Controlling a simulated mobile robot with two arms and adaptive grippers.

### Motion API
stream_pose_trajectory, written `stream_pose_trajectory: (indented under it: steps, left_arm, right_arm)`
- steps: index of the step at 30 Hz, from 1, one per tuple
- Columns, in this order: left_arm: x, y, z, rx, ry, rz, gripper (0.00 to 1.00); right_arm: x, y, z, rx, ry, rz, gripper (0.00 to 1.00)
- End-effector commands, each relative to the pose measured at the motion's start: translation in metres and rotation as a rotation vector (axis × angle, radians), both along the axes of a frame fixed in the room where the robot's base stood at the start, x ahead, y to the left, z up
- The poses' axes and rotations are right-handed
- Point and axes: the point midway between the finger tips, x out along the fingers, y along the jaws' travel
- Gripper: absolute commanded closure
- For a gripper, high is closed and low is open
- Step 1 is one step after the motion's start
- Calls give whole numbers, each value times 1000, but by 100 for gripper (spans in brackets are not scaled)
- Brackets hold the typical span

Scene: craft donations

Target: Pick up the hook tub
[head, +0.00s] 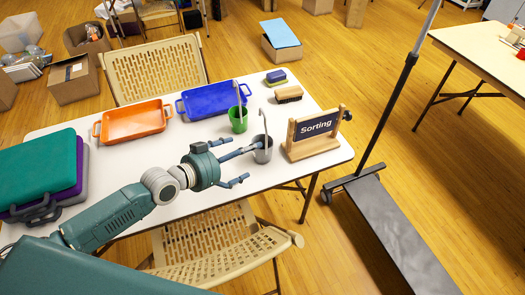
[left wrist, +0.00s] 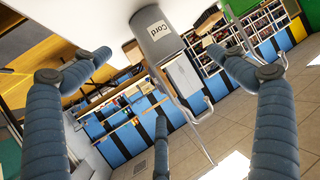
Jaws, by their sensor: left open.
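A grey metal tub (head: 263,152) with a tall thin rod stands near the table's front right. In the left wrist view this grey tub (left wrist: 157,38) carries a label reading "Cord". A green tub (head: 238,119), also with a tall rod, stands just behind it. I cannot tell a "hook" label on either. My left gripper (head: 243,161) is open and empty, just left of the grey tub, fingers pointing at it. One finger overlaps the tub's left side in the head view; contact is unclear. My right gripper is not in view.
A "Sorting" sign (head: 314,136) stands right of the grey tub. Orange (head: 134,121) and blue (head: 210,101) trays lie behind, two brushes at the back right. Stacked cases (head: 40,172) fill the left end. A chair (head: 222,250) stands in front.

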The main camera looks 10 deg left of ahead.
Motion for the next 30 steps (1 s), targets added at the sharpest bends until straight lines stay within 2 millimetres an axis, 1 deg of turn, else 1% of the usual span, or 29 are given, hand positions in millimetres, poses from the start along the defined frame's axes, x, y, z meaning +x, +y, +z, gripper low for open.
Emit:
stream_pose_trajectory:
  steps: [1, 3, 11, 15, 18, 21, 28, 30]
  left_arm:
    - [8, -6, -1, -3, -3, 0, 4]
    - [16, -11, -5, -3, -2, 2, 4]
    - [32, -22, -13, -2, 0, -1, 4]
    - [48, -35, -21, -2, 0, 0, 4]
    - [59, -41, -27, -2, 0, 1, 4]
    - [64, -44, -30, 0, -2, 0, 4]
    - [64, -45, -31, 1, -1, 0, 4]
    - [64, -44, -31, 1, -1, 0, 18]
  right_arm:
    - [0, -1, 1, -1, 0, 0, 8]
    - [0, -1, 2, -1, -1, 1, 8]
    - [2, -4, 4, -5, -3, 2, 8]
    - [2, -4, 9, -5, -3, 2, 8]
    - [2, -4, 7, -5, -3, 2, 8]
    - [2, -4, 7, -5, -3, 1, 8]
    - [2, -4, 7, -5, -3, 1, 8]
    - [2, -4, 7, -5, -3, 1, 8]
